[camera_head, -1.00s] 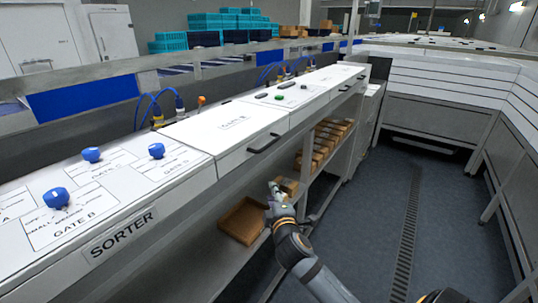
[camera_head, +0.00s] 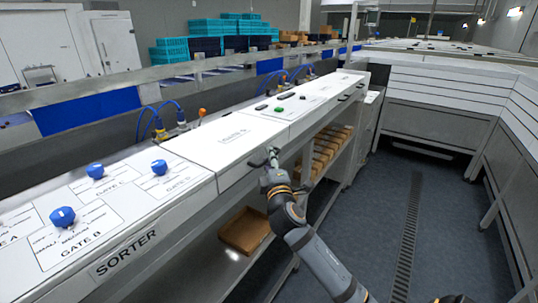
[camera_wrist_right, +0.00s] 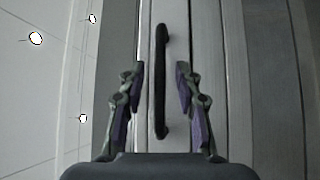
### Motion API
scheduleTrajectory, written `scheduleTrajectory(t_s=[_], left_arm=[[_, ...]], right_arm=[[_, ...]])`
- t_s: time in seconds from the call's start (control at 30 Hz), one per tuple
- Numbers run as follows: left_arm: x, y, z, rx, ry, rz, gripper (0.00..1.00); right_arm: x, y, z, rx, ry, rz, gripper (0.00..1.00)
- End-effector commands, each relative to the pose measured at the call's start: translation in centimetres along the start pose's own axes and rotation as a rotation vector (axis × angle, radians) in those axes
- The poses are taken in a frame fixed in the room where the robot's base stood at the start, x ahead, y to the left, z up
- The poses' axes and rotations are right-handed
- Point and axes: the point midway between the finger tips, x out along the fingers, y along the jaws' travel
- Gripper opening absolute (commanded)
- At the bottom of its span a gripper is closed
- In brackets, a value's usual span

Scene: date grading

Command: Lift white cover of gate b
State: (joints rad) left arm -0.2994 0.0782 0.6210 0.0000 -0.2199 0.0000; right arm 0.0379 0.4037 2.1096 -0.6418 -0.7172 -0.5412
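The white cover (camera_head: 222,153) is a flat lid on the sorter housing with a small printed label, too small to read for certain. It looks closed. Its black bar handle on the front face also shows in the wrist view (camera_wrist_right: 161,80). My right gripper (camera_head: 272,153) is at the handle in the head view and partly hides it. In the wrist view its two fingers (camera_wrist_right: 160,70) are open, one on each side of the handle, with gaps showing between. My left gripper is not in view.
The sorter panel (camera_head: 150,232) carries several blue knobs, one by the printed GATE B (camera_head: 62,217). Another white cover with a handle lies farther along. A brown tray (camera_head: 245,230) sits on the shelf below. The floor aisle at right is clear.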

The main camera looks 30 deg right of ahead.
Motion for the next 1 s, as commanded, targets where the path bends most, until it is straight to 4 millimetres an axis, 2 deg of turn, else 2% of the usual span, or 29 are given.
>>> scheduleTrajectory(t_s=[0.33, 0.57, 0.6, 1.0], left_arm=[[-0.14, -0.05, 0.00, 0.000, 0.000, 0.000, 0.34], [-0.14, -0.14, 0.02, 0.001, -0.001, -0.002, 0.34], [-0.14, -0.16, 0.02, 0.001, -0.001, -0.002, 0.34], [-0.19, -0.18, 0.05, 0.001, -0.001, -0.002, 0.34]], right_arm=[[0.53, -0.08, 0.00, 0.001, 0.000, -0.001, 0.32], [0.52, -0.08, 0.00, 0.001, 0.000, -0.001, 0.01], [0.52, -0.08, 0.00, 0.001, 0.000, -0.001, 0.00], [0.56, -0.05, -0.02, 0.001, 0.000, -0.001, 0.00]])
